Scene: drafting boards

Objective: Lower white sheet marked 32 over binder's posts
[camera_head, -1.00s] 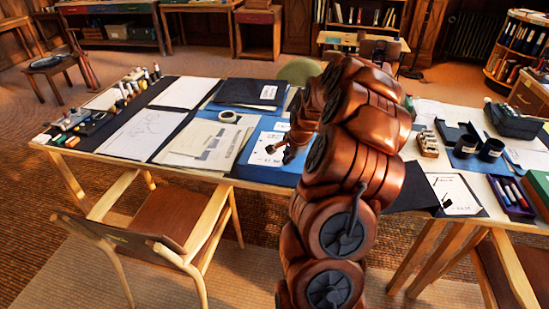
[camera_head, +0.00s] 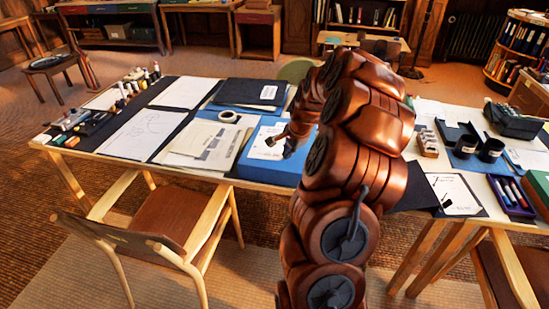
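My gripper (camera_head: 279,146) is small in the view, at the right part of the left table, above a white sheet (camera_head: 260,150). Dark finger parts show at its end, but whether they are apart or closed on the sheet's edge is too small to tell. The sheet shows over a blue surface (camera_head: 254,172); the mark on it is not readable. My arm hides what lies to the right of it. I cannot make out any binder posts. A dark blue binder or folder with a white label (camera_head: 245,92) lies farther back.
Left of the sheet lie cream papers (camera_head: 198,145), a tape roll (camera_head: 229,117) and a drawing sheet (camera_head: 140,133). Markers stand at the table's left end. A wooden chair (camera_head: 165,218) stands in front. The right table holds dark cups (camera_head: 490,150) and a pen tray (camera_head: 511,196).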

